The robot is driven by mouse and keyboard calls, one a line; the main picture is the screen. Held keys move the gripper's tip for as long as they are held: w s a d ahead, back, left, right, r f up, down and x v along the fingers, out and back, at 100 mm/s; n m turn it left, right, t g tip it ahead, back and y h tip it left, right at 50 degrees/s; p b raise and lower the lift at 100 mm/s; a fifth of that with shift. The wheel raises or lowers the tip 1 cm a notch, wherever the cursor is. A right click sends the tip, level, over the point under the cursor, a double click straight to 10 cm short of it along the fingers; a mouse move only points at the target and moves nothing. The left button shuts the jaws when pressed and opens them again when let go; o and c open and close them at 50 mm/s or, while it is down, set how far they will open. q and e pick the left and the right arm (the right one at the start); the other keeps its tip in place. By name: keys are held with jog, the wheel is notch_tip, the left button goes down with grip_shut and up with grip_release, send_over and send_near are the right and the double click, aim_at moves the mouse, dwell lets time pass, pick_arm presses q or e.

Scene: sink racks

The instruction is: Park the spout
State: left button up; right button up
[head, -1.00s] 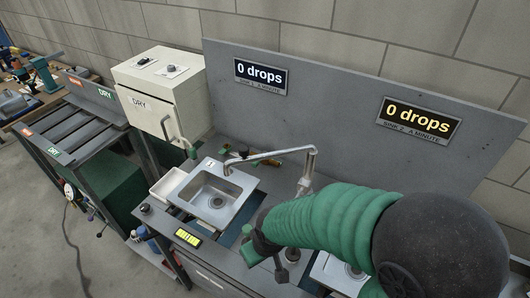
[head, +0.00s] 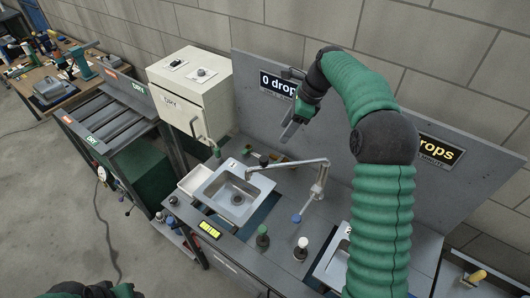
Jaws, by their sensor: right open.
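The spout (head: 290,164) is a thin grey metal tube on a post at the right of the left sink (head: 209,193). It reaches left, and its tip is above that sink's basin. The second sink (head: 331,262) is partly hidden behind my right arm. My right gripper (head: 288,102) is open and empty, raised in front of the back panel, above and apart from the spout. Part of my left arm shows at the bottom left; its gripper is out of view.
A cream DRY cabinet (head: 190,88) stands left of the back panel (head: 350,120). The panel's left sign (head: 276,84) reads 0 drops; the right sign (head: 440,150) is partly covered. Green and white knobs (head: 262,238) stand on the front counter. A roller rack (head: 107,122) is at left.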

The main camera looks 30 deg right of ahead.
jog(key=p, duration=0.3)
send_over(265, 158)
jog(key=s+d, duration=0.1)
jog(key=s, duration=0.1)
notch_tip(265, 158, down, 8)
jog(key=x, duration=0.2)
jog(key=p+x, duration=0.1)
jog(key=x, duration=0.1)
jog(key=d+x, duration=0.1)
jog(key=x, duration=0.2)
jog(key=shift+w+f+p, duration=0.1)
jog(key=shift+w+p, duration=0.1)
jog(key=shift+p, duration=0.2)
jog(key=shift+w+f, duration=0.1)
jog(key=shift+f, duration=0.45)
jog(key=shift+a+r, duration=0.1)
jog(key=shift+a, duration=0.1)
jog(key=c, duration=0.7)
grip_shut()
jog(key=shift+d, duration=0.15)
